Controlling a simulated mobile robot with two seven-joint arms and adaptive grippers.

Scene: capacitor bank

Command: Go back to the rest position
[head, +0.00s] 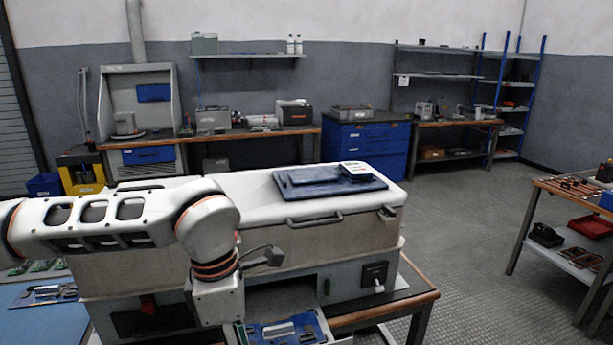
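My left arm (110,222) comes in from the left across the front of a long white-topped unit (230,185) and bends down at the wrist (217,298). A dark angled part (262,257) sticks out to the right of the wrist. I cannot make out the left fingers or whether they hold anything. The wrist is in front of the unit and hides part of its front face. My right arm and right gripper are not in view.
A dark blue tray (310,188) with a small device (356,171) lies on the unit. Below, an open drawer (320,325) holds blue-lined contents, close right of my wrist. A wooden-edged bench (425,295) supports the unit. Open floor (470,250) lies right, before another table (545,185).

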